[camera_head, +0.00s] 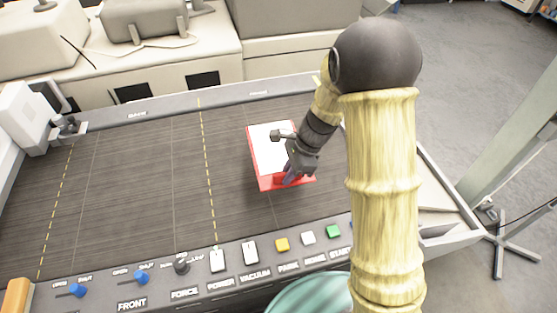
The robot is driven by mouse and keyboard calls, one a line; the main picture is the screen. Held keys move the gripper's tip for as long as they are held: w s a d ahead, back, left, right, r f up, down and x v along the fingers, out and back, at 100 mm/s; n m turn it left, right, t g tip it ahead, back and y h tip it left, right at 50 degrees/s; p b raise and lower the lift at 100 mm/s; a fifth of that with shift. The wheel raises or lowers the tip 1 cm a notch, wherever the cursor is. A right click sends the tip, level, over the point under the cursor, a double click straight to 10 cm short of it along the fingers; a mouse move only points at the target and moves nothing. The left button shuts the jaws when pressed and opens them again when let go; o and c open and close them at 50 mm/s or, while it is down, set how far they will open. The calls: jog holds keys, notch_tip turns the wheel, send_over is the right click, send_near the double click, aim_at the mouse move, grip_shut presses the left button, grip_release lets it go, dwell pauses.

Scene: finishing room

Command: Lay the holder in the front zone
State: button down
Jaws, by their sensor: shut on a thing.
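The holder is a red-edged, flat rectangular piece with a white face (268,148), right of the middle dashed line on the dark bed (150,170). My gripper (291,176) is at the holder's lower right side and shut on its red edge; the fingertips are partly hidden. I cannot tell whether the holder touches the bed or is just above it. The word FRONT (132,304) is printed on the control panel below the bed's left part, between the two yellow dashed lines. That stretch of bed is empty.
A panel with blue knobs (141,277), white switches (217,260) and coloured buttons (282,245) runs along the near edge. A grey raised rail (160,109) bounds the far edge. A white machine head (32,115) stands at the left. A green round object (308,295) is below the panel.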

jog(key=shift+w+f, duration=0.25)
jog(key=shift+f, duration=0.1)
jog(key=shift+r, duration=0.1)
jog(key=shift+f+p, duration=0.3)
jog(key=shift+f, duration=2.85)
jog(key=shift+f, duration=1.9)
